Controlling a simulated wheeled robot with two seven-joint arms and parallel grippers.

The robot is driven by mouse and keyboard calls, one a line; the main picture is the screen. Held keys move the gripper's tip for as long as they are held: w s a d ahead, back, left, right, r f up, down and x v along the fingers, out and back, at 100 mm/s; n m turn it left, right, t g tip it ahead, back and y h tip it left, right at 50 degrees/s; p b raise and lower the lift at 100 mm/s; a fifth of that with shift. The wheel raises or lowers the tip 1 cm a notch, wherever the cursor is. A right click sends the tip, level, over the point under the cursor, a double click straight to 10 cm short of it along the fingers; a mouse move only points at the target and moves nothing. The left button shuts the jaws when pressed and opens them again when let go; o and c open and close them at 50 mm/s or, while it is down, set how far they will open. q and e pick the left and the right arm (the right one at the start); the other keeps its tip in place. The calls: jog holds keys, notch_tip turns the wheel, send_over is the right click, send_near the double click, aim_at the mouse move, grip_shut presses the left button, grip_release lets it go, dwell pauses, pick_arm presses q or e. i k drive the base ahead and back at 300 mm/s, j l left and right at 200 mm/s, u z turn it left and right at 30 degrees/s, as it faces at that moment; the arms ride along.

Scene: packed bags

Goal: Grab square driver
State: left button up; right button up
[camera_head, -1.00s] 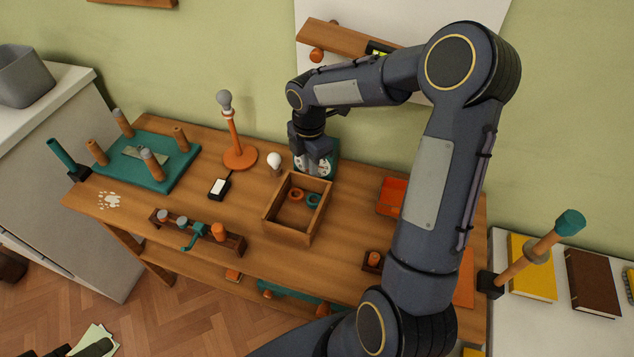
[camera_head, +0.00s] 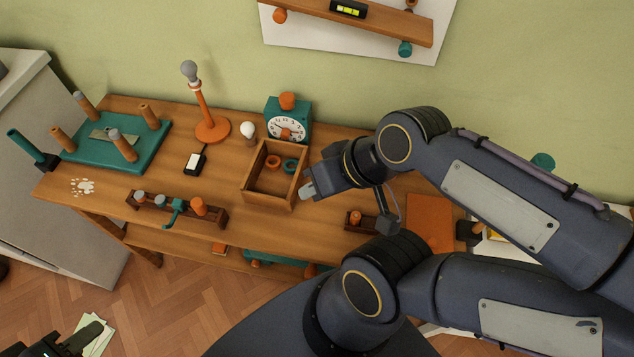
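A wooden rack (camera_head: 217,222) at the table's front left holds several upright pieces: a grey-topped peg (camera_head: 139,197), a teal crank-like piece (camera_head: 177,207) and an orange-handled piece (camera_head: 199,206). I cannot tell which, if any, is the square driver. My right gripper (camera_head: 307,190) points left beside the right wall of the open wooden box, over the table. Its finger gap is too unclear to judge. My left gripper (camera_head: 98,332) shows at the bottom left, low above the floor, partly cut off by the frame; its opening is unclear.
The wooden box (camera_head: 268,203) holds an orange and a teal ring. A small block with an orange knob (camera_head: 355,217) sits right. My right arm covers the table's right side.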

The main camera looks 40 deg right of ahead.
aim_at(197, 203)
jog(key=i+j, duration=0.2)
jog(key=j, duration=0.15)
jog(key=i+j+z, duration=0.2)
jog(key=z, duration=0.15)
jog(key=i+j+z, duration=0.1)
jog(key=j+z, duration=0.25)
jog(key=i+j+z, duration=0.1)
jog(key=j+z, duration=0.35)
jog(key=z, duration=0.5)
